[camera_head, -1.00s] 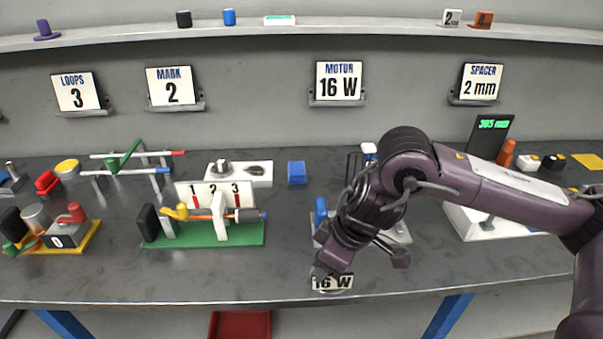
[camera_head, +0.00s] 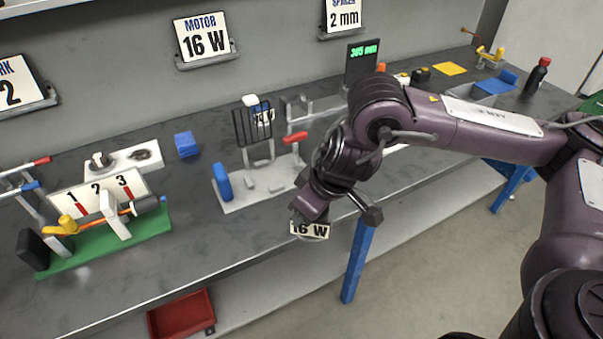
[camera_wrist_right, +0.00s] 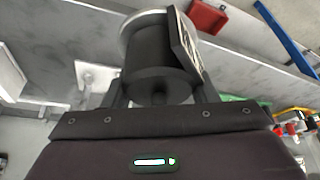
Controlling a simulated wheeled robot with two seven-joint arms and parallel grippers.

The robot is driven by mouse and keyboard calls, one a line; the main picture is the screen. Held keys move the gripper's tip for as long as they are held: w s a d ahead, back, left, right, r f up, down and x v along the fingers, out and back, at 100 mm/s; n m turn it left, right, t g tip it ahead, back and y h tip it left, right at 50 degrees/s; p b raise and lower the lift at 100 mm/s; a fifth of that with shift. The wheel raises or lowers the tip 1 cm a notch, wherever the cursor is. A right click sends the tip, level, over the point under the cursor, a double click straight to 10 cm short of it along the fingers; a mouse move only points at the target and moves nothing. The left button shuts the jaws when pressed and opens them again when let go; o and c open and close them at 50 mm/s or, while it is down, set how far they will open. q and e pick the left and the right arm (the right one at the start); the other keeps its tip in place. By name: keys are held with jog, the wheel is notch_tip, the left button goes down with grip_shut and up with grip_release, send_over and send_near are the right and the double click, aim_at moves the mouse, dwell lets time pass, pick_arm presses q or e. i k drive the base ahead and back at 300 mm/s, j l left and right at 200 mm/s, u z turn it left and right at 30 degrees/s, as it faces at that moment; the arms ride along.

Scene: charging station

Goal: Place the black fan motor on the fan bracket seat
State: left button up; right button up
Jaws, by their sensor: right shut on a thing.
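The black fan motor (camera_wrist_right: 158,48) is a dark cylinder with a pale rim, held between the fingers of my right gripper (camera_wrist_right: 160,92) in the right wrist view. A plate is attached at its side; in the head view this plate (camera_head: 310,230) reads "16 W". My right gripper (camera_head: 308,212) is shut on the motor, just off the bench's front edge. The fan bracket stands on a light grey base (camera_head: 245,200) with a black wire guard (camera_head: 252,124) at its back, left of my gripper and apart from it. Which part is the seat is unclear. My left gripper is out of view.
A blue block (camera_head: 186,144) and a green stand with numbers (camera_head: 120,242) lie left of the bracket. A display reading 305 mm (camera_head: 360,62) stands behind my right arm. A red bin (camera_head: 181,315) sits below the bench. Bare bench lies between the stand and the bracket.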

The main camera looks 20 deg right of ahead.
aim_at(266, 178)
jog(key=i+j+z, duration=0.2)
jog(key=j, duration=0.3)
jog(key=i+j+z, duration=0.1)
jog(key=j+z, duration=0.15)
jog(key=j, duration=0.3)
jog(key=i+j+z, duration=0.2)
jog(key=j, duration=0.75)
